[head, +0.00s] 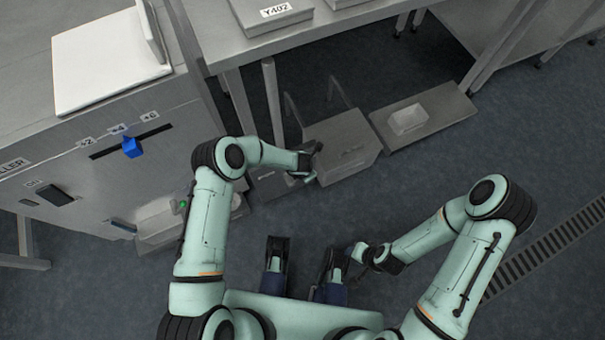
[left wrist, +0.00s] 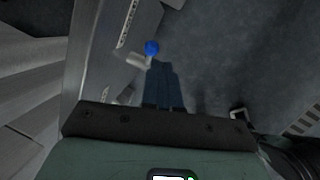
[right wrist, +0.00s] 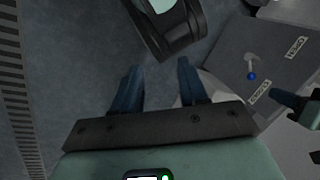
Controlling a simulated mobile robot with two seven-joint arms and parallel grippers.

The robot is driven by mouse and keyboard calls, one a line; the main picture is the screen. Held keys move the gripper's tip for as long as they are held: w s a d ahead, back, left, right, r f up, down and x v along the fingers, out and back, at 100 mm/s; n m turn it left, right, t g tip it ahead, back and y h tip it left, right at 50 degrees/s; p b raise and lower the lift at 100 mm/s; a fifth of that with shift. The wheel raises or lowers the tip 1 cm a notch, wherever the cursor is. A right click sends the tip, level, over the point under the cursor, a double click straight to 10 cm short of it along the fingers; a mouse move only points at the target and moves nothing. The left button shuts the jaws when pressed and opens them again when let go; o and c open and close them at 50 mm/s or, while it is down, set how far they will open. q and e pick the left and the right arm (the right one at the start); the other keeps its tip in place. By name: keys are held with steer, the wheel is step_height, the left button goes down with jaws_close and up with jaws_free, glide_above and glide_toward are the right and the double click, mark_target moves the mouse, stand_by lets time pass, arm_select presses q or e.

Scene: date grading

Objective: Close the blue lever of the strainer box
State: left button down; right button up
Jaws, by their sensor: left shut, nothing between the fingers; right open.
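The strainer box is the grey box (head: 345,150) on the floor beyond my left wrist in the head view; its lever cannot be made out there. In the right wrist view its grey panel (right wrist: 275,65) carries two white labels and a metal lever with a blue knob (right wrist: 251,76). The lever points toward the lower label, which seems to read CLOSED. In the left wrist view the blue knob (left wrist: 151,48) is just beyond the tips of my left gripper (left wrist: 162,64), which is shut and empty; contact cannot be told. My right gripper (right wrist: 158,66) is open and empty, away from the box.
A grey machine (head: 90,190) with a blue slider knob (head: 132,147) stands at left. A metal table (head: 300,30) stands behind the box. A low platform (head: 425,115) holds a clear tray (head: 408,119) right of the box. Floor at right is free, with a drain grate (head: 550,250).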

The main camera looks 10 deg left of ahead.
arm_select(q)
steer(key=r, duration=0.1)
steer(key=d+r, duration=0.1)
steer(key=r, duration=0.1)
steer(key=r+p, duration=0.1)
steer(key=r, duration=0.1)
steer(key=shift+d, duration=0.4)
arm_select(e)
steer(key=shift+s+a+r+g, duration=0.2)
steer(key=shift+s+a+r, duration=0.1)
steer(key=shift+s+r, duration=0.15)
steer(key=shift+s+a+r+g, duration=0.2)
steer(key=shift+s+a+r, duration=0.1)
steer(key=shift+s, duration=0.2)
steer(key=shift+d, duration=0.1)
